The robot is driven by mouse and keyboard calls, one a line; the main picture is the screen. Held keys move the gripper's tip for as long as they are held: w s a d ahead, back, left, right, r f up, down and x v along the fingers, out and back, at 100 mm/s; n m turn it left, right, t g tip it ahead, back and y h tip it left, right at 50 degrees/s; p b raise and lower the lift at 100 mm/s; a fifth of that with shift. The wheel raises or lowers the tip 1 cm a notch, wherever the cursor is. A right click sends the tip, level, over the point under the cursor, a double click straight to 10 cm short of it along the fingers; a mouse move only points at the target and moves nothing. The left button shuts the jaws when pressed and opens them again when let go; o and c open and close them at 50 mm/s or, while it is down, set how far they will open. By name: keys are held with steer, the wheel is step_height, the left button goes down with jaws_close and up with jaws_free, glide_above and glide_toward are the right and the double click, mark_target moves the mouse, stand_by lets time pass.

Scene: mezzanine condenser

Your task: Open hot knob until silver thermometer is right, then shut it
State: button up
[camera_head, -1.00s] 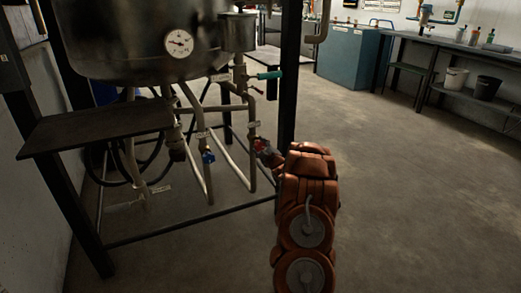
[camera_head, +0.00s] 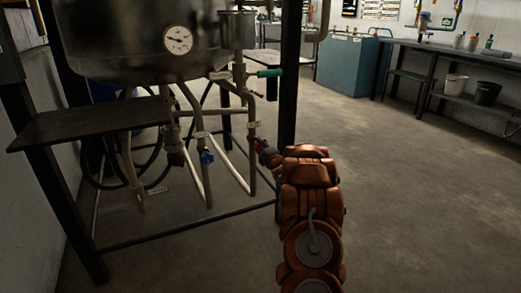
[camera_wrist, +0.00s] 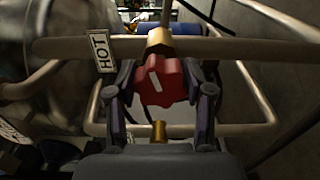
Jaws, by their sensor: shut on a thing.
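The red hot knob (camera_wrist: 162,83) sits between the fingers of my gripper (camera_wrist: 162,92) in the wrist view, with a white mark on its face. My gripper is shut on it. A white HOT tag (camera_wrist: 102,50) hangs on the pipe left of the knob. In the head view the knob (camera_head: 260,145) shows small beside my gripper (camera_head: 266,152), which is partly hidden by my arm. The round dial thermometer (camera_head: 177,40) is on the silver vessel (camera_head: 120,45); its dark needle points left and slightly up, and its numbers are too small to read.
A blue knob (camera_head: 207,157) is on a pipe left of the red one. A teal-handled valve (camera_head: 268,73) is above. A dark shelf (camera_head: 95,122) and frame posts (camera_head: 289,75) stand close by. The floor at right (camera_head: 420,200) is clear.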

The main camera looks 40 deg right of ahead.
stand_by(0.3)
steer(key=o, duration=1.2)
steer(key=shift+c, duration=0.2)
steer(key=v, duration=1.2)
